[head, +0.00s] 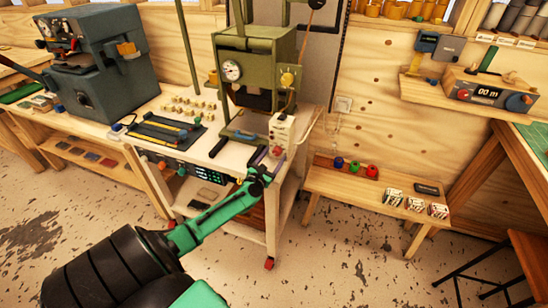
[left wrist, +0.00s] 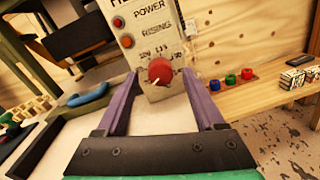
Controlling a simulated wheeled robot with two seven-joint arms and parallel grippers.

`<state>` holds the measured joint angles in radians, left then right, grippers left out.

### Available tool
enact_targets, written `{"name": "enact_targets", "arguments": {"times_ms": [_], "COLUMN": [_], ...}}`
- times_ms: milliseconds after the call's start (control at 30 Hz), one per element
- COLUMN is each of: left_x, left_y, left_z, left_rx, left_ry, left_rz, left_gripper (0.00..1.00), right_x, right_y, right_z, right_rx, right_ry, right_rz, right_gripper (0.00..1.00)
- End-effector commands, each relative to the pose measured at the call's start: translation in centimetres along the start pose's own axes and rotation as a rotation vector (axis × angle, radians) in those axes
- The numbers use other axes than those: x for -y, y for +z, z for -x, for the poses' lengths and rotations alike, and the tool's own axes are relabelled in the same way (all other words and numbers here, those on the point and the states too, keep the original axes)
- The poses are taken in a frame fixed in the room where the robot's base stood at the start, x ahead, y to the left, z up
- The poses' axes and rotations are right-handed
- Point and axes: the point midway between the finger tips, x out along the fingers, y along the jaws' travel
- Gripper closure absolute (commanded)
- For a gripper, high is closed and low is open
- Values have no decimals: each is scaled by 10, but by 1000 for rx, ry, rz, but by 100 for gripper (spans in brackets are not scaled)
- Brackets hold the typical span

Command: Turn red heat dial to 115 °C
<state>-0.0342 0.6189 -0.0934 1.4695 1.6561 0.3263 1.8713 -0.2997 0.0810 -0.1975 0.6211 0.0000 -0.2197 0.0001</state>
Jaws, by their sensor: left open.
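The red heat dial (left wrist: 160,71) sits low on the front of a white control box (left wrist: 149,22) in the left wrist view. A pale pointer mark shows on the dial's lower left part. Small scale numbers stand around its top, too blurred to read surely. My left gripper (left wrist: 160,78) is open, its two purple fingers to either side of the dial, with nothing held. I cannot tell how far the fingertips are from the dial. In the head view the control box (head: 281,132) stands at the cart's right edge, with my left gripper (head: 264,166) just before it. My right gripper is out of view.
An olive press (head: 256,60) with a gauge stands behind the control box on the white cart. A low bench (head: 375,190) with coloured knobs and small blocks stands to the right. Above the dial are a red lamp (left wrist: 118,22) and an orange lamp (left wrist: 127,41).

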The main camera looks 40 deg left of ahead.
Motion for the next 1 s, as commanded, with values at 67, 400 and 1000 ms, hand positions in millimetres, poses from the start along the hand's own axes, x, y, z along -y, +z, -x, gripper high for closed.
{"name": "enact_targets", "arguments": {"times_ms": [67, 400, 1000], "left_x": [0, 0, 0], "left_y": [0, 0, 2], "left_z": [-6, -7, -6], "left_rx": [0, 0, -8], "left_ry": [0, -1, -2], "left_rz": [-1, -1, -92], "left_gripper": [30, 64, 100], "right_x": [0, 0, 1], "right_y": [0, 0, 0], "right_z": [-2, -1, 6], "right_rx": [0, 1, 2], "right_ry": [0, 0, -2], "right_rz": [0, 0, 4], "right_gripper": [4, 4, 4]}}
